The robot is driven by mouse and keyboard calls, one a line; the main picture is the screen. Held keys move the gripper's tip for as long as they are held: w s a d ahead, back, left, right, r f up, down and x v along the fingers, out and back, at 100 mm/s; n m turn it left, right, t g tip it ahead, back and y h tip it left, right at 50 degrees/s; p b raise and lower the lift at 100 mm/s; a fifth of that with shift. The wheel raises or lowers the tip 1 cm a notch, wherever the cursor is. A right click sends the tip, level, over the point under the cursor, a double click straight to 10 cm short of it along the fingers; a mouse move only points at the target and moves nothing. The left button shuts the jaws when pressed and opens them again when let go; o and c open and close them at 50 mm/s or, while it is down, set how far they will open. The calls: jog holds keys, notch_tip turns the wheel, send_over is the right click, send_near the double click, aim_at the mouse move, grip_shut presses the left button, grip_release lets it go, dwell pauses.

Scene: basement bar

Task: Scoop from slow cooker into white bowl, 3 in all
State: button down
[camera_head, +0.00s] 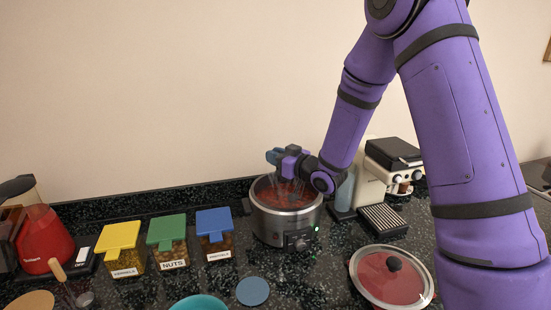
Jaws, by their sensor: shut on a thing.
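The slow cooker (268,222) is a round steel pot with a green light on its front, standing on the dark counter. It is open and holds reddish contents. My gripper (287,172) is over its opening, shut on a utensil with a blue-grey handle (273,157). The utensil's lower part is hidden or too small to make out, so I cannot tell whether it is in the contents or carries any. I see no white bowl; a teal bowl (200,303) is cut off by the bottom edge.
A glass lid (392,276) with a black knob lies right of the cooker. Yellow, green and blue-lidded jars (215,238) stand left. A blue disc (252,291) lies in front. A coffee machine (373,180) is behind right, and a red-filled flask (42,240) is far left.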

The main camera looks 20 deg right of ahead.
notch_tip(320, 180, up, 12)
dwell(1.6)
jog(key=shift+a, duration=0.1)
dwell(0.4)
